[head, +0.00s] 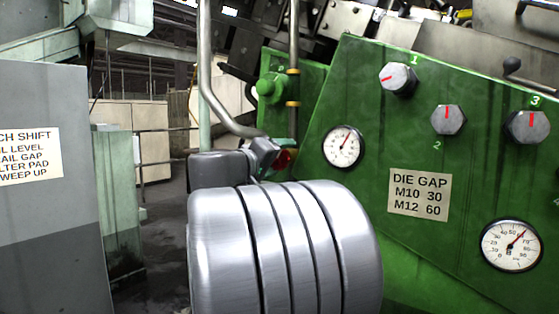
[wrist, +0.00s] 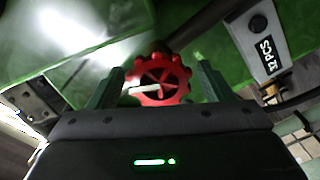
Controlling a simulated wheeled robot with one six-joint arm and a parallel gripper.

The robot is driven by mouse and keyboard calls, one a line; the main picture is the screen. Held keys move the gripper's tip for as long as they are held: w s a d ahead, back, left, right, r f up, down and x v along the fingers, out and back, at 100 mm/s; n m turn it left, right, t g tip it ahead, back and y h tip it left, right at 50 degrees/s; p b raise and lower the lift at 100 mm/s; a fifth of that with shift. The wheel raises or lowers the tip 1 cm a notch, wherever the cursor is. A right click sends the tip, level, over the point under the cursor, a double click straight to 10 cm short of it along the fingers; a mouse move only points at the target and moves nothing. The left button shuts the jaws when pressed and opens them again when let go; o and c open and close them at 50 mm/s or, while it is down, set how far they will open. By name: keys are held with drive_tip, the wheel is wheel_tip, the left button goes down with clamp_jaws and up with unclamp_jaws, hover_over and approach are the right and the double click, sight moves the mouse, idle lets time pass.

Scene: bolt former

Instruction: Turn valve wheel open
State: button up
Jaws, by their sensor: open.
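The red valve wheel (wrist: 172,74) has a scalloped rim and spokes, with a pale bar on its left side. It sits near the middle of the wrist view, in front of a green panel. My gripper (wrist: 161,70) is open, with one green finger on each side of the wheel. I cannot tell whether either finger touches the rim. In the head view a small part of the red wheel (head: 285,159) shows low on the green machine, mostly hidden behind my arm and gripper.
The green machine panel (head: 400,150) carries several grey knobs, two dials and a DIE GAP plate (head: 419,194). A vertical pipe (head: 294,60) and a green fitting (head: 271,88) stand near the wheel. A grey cabinet (head: 45,210) is at left.

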drive_tip(key=shift+w+d, duration=0.2)
drive_tip(key=shift+w, duration=0.05)
drive_tip(key=c, duration=1)
